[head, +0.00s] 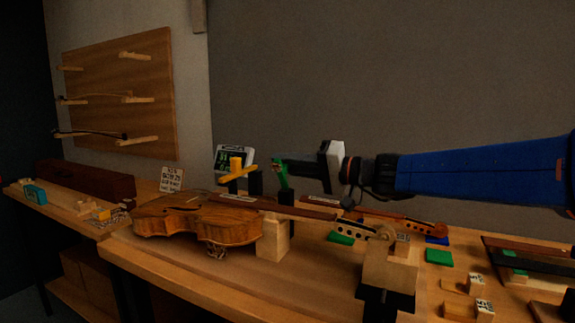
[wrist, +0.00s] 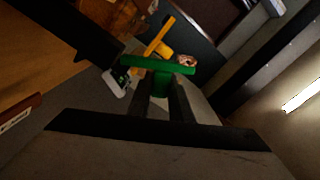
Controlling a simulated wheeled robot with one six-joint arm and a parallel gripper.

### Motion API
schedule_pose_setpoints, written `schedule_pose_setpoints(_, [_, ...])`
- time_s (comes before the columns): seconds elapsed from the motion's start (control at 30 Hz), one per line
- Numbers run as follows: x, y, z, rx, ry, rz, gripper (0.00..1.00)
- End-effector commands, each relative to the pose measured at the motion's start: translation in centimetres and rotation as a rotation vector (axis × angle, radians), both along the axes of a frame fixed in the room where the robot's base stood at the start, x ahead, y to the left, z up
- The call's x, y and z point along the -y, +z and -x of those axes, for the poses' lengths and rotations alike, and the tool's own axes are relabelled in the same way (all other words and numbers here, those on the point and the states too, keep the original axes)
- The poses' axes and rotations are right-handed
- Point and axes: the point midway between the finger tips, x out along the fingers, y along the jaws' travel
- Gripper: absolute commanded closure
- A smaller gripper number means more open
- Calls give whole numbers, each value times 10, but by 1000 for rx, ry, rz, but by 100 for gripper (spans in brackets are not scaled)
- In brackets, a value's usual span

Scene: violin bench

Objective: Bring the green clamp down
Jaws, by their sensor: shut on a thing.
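The green clamp (head: 280,172) is held in my gripper (head: 283,166), raised above the bench behind the violin. In the wrist view the green clamp (wrist: 160,66) lies across the gripper's two dark fingers (wrist: 161,100), which are shut on it. A yellow clamp (head: 237,170) stands just left of the green one, on a dark post. It also shows beyond the green clamp in the wrist view (wrist: 160,38). Whether the green clamp touches anything besides my fingers is hard to tell.
A violin (head: 197,217) lies on the bench in front, its neck over a wooden block (head: 273,238). A small display (head: 233,155) stands behind the yellow clamp. Green pads (head: 439,257), small blocks and a second violin scroll crowd the right side. A bow rack (head: 120,95) hangs on the wall.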

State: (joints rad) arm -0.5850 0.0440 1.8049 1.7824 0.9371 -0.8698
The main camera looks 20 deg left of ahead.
Motion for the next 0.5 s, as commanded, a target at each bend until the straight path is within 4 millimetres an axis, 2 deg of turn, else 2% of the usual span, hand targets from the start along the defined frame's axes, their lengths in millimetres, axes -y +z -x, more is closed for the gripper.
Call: schedule_pose_setpoints(0.5, [0,-2,5,97,0,10,100])
